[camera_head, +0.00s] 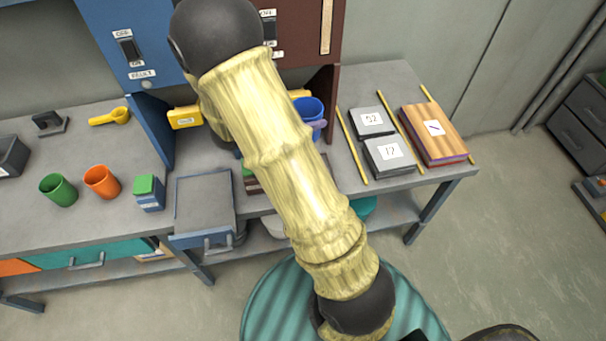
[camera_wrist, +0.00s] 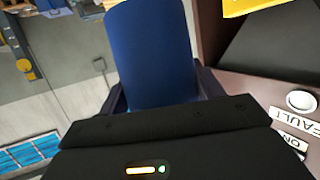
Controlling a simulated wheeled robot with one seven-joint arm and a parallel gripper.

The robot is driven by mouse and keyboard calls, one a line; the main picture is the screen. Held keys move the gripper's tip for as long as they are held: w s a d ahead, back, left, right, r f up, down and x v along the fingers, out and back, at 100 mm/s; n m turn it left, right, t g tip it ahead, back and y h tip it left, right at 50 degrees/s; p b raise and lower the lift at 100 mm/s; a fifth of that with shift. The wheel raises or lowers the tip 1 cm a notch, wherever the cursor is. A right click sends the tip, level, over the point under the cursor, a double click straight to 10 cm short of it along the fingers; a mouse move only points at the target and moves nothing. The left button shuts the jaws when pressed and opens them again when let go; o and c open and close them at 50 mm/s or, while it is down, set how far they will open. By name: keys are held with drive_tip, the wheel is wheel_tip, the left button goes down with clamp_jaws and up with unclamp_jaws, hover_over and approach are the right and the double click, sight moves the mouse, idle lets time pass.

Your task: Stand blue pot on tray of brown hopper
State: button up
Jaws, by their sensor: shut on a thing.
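The blue pot (camera_head: 308,110) shows just right of my arm in the head view, by the right side panel of the brown hopper (camera_head: 308,45). In the wrist view the blue pot (camera_wrist: 150,50) fills the upper middle, between the fingers of my gripper (camera_wrist: 162,88), which is shut on it. In the head view my arm hides the gripper and much of the hopper's lower bay. The hopper's brown face (camera_wrist: 225,78) is at the right in the wrist view. I cannot make out the hopper's tray clearly or tell whether the pot touches it.
A blue hopper (camera_head: 165,55) stands to the left, with a yellow tab (camera_head: 185,117) below. Green (camera_head: 58,190) and orange (camera_head: 102,182) pots stand on the left bench. Grey blocks (camera_head: 388,153), yellow rods and a wooden block (camera_head: 433,130) lie on the right bench.

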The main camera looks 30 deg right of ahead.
drive_tip(key=shift+w+f+b, duration=0.15)
drive_tip(key=shift+f+b, duration=0.3)
drive_tip(key=shift+f, duration=0.35)
drive_tip(key=shift+s+f+b, duration=0.35)
drive_tip(key=shift+f+b, duration=0.3)
drive_tip(key=shift+b, duration=0.1)
wheel_tip(320, 180, down, 7)
drive_tip(key=b, duration=0.7)
drive_tip(key=shift+w, duration=0.1)
wheel_tip(320, 180, down, 6)
drive_tip(key=shift+b, duration=0.35)
drive_tip(key=shift+f, duration=0.1)
drive_tip(key=shift+f, duration=1.9)
